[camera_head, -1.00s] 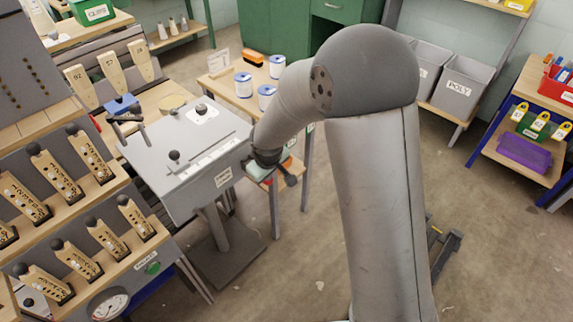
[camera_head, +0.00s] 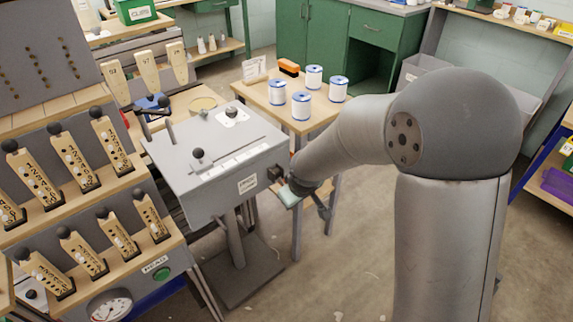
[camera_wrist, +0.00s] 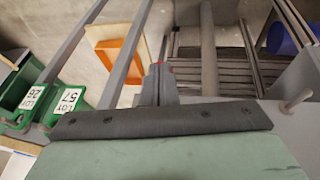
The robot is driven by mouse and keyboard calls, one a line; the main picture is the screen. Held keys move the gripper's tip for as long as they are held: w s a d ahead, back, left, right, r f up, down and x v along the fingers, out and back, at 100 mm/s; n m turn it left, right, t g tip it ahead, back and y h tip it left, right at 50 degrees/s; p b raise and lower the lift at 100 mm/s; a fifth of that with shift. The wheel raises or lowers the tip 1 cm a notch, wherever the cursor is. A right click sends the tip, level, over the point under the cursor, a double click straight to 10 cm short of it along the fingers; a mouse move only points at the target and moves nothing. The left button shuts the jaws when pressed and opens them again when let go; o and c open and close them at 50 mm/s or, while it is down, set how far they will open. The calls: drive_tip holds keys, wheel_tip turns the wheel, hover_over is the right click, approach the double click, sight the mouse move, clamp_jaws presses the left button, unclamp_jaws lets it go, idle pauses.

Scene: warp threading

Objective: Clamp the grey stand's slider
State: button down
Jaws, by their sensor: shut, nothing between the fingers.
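The grey stand (camera_head: 175,148) has a sloped box top on a post. A black knob (camera_head: 198,154) stands on its top beside a pale strip with marks. Another dark knob (camera_head: 231,112) sits on a white plate towards the back. I cannot tell for certain which knob belongs to the slider. My gripper (camera_head: 274,173) is shut and empty, at the right side of the stand's box and below its top surface. Whether it touches the box is unclear. In the wrist view my gripper (camera_wrist: 160,80) shows its fingers together with nothing between them.
A wooden table (camera_head: 318,118) with white and blue spools (camera_head: 301,105) stands behind my gripper. A rack (camera_head: 150,250) of wooden tags with black knobs is at the left. The wrist view shows green bins (camera_wrist: 65,100) and an orange tray (camera_wrist: 118,62). Open floor lies in front.

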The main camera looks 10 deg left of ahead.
drive_tip(key=shift+s+d+f, duration=0.15)
drive_tip(key=shift+f, duration=0.15)
drive_tip(key=s+d+r+p, duration=0.5)
drive_tip(key=s+r, duration=0.3)
drive_tip(key=r, duration=0.2)
drive_tip(key=shift+r, duration=0.35)
drive_tip(key=shift+w, duration=0.1)
drive_tip(key=s+d+r+m+g+h+p, duration=0.1)
drive_tip(key=s+d+r+m+g+p, duration=0.3)
drive_tip(key=s+d+r+m+p, duration=0.4)
drive_tip(key=s+d+r+p, duration=0.3)
drive_tip(key=s+d+r, duration=0.3)
drive_tip(key=s+r, duration=0.2)
drive_tip(key=shift+m, duration=0.4)
drive_tip(key=shift+s, duration=0.1)
